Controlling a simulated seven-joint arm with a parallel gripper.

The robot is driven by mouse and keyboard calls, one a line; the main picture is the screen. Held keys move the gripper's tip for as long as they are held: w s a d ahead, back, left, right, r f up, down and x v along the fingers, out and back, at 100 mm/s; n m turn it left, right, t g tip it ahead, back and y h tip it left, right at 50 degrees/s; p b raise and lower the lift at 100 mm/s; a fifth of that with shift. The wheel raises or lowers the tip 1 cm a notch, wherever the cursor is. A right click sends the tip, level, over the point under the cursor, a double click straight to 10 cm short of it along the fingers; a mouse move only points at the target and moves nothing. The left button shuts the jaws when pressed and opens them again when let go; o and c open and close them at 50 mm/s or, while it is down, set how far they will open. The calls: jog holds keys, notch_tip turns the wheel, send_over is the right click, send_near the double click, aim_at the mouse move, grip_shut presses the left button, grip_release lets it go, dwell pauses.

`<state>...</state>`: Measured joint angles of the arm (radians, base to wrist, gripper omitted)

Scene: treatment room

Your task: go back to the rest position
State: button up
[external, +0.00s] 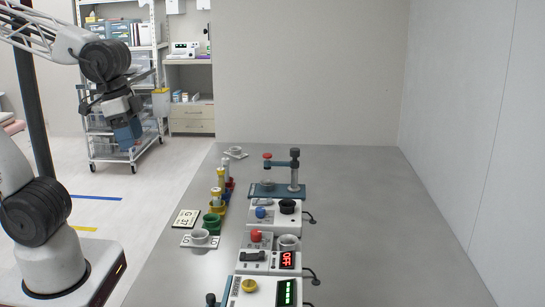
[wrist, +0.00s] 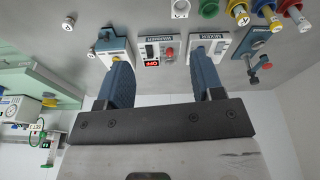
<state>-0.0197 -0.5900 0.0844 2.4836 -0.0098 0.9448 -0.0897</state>
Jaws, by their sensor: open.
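My gripper (external: 128,133) hangs in the air at the upper left of the external view, left of the grey table (external: 370,230) and apart from it. Its blue fingers point down. In the wrist view my gripper (wrist: 162,76) shows two blue fingers set wide apart, with nothing between them. It is open and empty, and no object touches it.
Several devices stand along the table, including a mixer (wrist: 207,47), a warmer (wrist: 151,50) and a teal-based press (external: 278,189). Coloured holders, one green (external: 212,222), stand left of them. A shelf cart (external: 107,147) is behind my gripper. The table's right side is clear.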

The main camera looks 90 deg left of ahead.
jog(key=shift+s+d+f+m, duration=0.15)
jog(key=shift+s+m, duration=0.1)
jog(key=shift+s, duration=0.2)
jog(key=shift+s+d+f+m, duration=0.2)
jog(key=shift+s+m, duration=0.1)
jog(key=shift+s, duration=0.15)
jog(key=shift+s+d+f+m, duration=0.15)
jog(key=shift+s+m, duration=0.1)
jog(key=shift+s, duration=0.2)
dwell(1.8)
